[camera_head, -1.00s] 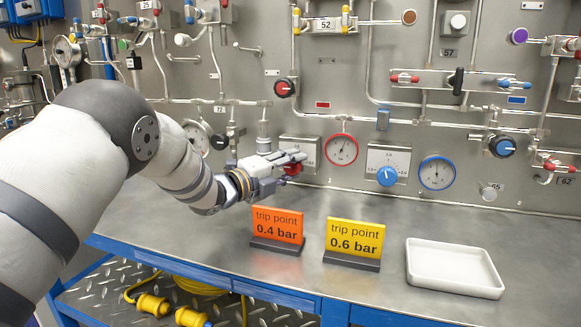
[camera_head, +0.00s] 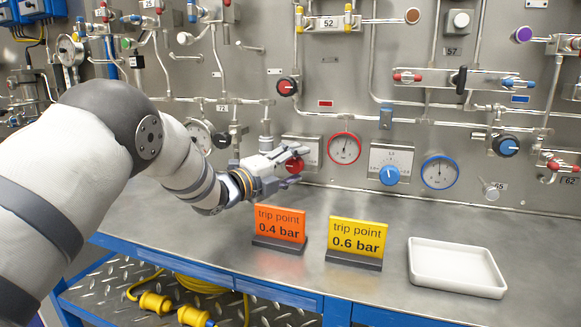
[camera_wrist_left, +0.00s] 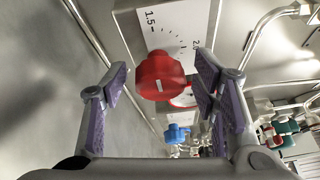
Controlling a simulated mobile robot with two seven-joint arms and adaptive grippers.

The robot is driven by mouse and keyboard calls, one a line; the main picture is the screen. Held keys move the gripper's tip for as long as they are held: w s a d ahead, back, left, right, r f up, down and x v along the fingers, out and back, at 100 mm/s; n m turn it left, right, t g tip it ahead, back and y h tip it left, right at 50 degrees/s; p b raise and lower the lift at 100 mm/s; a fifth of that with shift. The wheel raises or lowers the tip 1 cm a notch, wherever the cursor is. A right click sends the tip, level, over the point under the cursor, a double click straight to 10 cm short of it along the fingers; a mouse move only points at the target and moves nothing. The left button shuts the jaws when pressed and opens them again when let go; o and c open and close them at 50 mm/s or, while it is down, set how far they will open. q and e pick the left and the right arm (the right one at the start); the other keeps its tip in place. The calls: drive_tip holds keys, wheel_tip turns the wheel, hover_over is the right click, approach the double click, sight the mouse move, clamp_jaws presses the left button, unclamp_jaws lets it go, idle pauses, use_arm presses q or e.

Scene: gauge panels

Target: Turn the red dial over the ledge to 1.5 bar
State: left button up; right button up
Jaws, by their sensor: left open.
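The red dial (camera_head: 295,164) sits low on the back panel, just above the bench ledge, on a pale scale plate (camera_head: 313,147). My left gripper (camera_head: 291,167) is open, one finger above the dial and one below. In the left wrist view the red dial (camera_wrist_left: 162,76) lies between the spread purple-padded fingers (camera_wrist_left: 161,74), with clear gaps on both sides. Its short white mark shows on the front. The scale plate (camera_wrist_left: 165,25) shows 1.5 and part of another number; the full scale is hidden. The red-rimmed gauge (camera_head: 344,148) is right of the dial; its reading is too small to tell.
An orange 0.4 bar sign (camera_head: 279,224), a yellow 0.6 bar sign (camera_head: 356,237) and a white tray (camera_head: 457,267) stand on the bench. A blue dial (camera_head: 389,175) and a blue-rimmed gauge (camera_head: 439,172) are to the right. Another red knob (camera_head: 287,87) is higher up.

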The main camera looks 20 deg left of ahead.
use_arm(q)
drive_tip(key=v, duration=1.2)
drive_tip(key=shift+d, duration=0.1)
